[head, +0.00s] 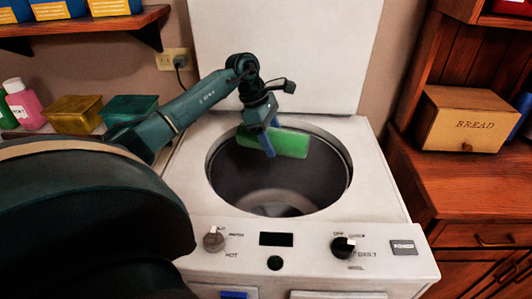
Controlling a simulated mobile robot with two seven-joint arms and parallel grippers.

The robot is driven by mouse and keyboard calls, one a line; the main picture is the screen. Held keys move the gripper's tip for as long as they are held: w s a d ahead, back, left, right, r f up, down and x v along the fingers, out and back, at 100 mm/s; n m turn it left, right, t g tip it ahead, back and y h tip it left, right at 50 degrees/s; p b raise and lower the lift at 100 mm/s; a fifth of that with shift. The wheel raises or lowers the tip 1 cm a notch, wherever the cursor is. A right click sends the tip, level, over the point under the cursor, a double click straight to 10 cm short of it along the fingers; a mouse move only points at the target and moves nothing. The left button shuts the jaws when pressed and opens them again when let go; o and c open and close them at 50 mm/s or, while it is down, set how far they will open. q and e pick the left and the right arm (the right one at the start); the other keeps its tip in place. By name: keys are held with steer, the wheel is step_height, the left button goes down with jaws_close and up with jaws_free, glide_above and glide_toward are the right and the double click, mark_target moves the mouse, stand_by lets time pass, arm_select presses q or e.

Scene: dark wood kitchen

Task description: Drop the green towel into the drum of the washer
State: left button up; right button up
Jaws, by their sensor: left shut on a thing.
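The green towel (289,143) is a flat, bright green block shape, tilted slightly, at the far part of the washer's round opening. My left gripper (269,145) points down over the opening and is shut on the towel near its left half, with a finger in front of it. The white washer (180,190) has its lid (290,50) raised upright at the back. Its dark drum (270,178) is open below the towel, and its floor shows a pale centre. The towel's exact height relative to the rim is hard to tell. My right gripper is not in view.
The washer's front panel carries a left knob (213,239) and a black right knob (343,247). A bread box (465,120) stands on the wooden counter at right. At left are a pink bottle (25,105), a yellow bin (75,113) and a teal bin (130,107).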

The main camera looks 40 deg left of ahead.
arm_select(q)
steer(key=shift+f+b, duration=0.7)
steer(key=shift+f, duration=0.85)
steer(key=o, duration=1.2)
steer(key=shift+c, duration=0.2)
steer(key=v, duration=1.3)
steer(key=shift+a+r, duration=0.1)
steer(key=shift+a, duration=0.05)
steer(key=shift+s, duration=0.1)
